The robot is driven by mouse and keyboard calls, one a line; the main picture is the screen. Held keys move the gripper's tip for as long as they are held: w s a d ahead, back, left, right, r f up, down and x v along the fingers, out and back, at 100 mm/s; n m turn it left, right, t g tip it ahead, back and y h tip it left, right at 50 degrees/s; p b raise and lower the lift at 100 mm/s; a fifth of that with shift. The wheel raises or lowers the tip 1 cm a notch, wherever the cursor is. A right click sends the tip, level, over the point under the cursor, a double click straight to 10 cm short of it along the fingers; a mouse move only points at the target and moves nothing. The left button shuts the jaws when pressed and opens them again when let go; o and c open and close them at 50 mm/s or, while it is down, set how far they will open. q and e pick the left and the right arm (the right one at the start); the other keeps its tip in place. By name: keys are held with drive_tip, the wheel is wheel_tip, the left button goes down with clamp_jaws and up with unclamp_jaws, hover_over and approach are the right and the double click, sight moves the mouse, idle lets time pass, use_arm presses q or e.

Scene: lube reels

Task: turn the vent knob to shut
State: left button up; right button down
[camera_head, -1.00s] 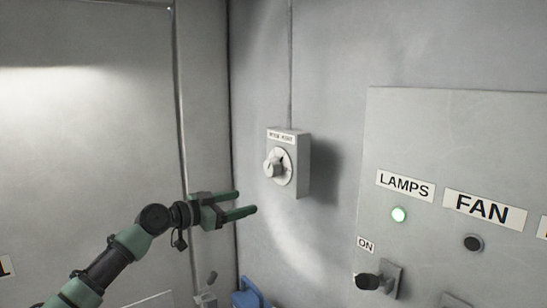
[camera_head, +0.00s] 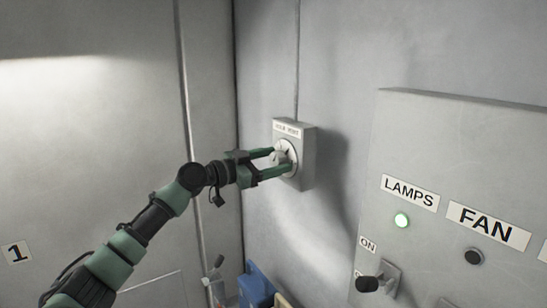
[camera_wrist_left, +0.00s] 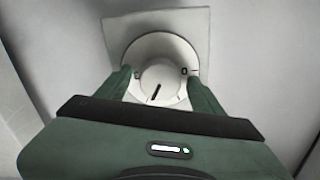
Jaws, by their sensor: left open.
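The vent knob (camera_head: 279,157) is a pale round knob on a round dial, on the front of a grey wall box (camera_head: 306,160) with a small label on top. In the left wrist view the knob (camera_wrist_left: 160,82) shows a dark pointer line slanting toward the lower left, with dial marks around it. My left gripper (camera_head: 276,161) is open, its green fingers on either side of the knob. In the left wrist view the fingers (camera_wrist_left: 160,88) flank the knob; I cannot tell whether they touch it. My right gripper is not in view.
A blue object (camera_head: 256,287) is below the box. A cable runs up the wall.

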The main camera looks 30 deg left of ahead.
use_arm(q)
drive_tip(key=c, duration=1.4)
drive_tip(key=shift+o, duration=0.2)
